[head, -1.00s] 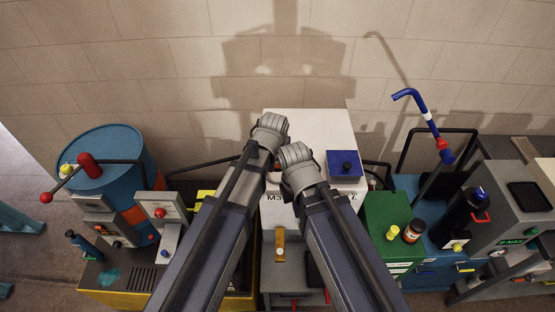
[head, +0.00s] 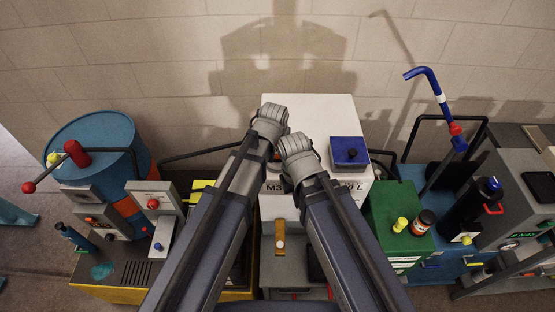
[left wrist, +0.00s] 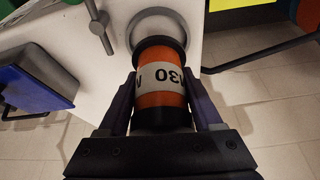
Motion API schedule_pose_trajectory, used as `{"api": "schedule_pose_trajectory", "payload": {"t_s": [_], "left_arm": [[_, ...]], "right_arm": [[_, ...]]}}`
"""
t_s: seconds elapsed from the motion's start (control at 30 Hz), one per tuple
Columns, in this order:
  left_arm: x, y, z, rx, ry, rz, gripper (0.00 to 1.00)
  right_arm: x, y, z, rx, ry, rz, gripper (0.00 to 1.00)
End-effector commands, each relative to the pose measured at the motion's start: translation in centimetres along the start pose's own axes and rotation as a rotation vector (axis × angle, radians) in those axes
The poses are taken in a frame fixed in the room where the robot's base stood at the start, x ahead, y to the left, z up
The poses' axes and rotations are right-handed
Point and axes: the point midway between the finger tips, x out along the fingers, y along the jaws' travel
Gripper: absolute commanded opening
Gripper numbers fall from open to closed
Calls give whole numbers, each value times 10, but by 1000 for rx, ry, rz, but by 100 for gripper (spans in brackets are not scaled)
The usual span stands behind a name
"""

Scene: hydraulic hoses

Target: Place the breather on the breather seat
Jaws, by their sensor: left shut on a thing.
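A blue box (head: 349,153) with a black knob is on the tank, right of my grippers. A grey valve handle (left wrist: 98,25) stands near the ring. A blue drum (head: 93,150) stands left.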

Motion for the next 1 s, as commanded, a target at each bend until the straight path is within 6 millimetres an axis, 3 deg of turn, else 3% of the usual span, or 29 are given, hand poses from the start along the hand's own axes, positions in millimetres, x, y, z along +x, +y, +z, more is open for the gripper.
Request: {"api": "schedule_pose_trajectory", "payload": {"t_s": [0.17,0.5,0.97,1.0], "left_arm": [[2,0,1,0,0,0,0],[36,0,15,0,0,0,0],[39,0,16,0,0,0,0],[38,0,15,0,0,0,71]], "right_arm": [[2,0,0,1,0,0,0],[39,-4,-3,3,2,0,0],[42,-4,-3,4,2,0,0],[40,-4,-3,4,2,0,0]]}}
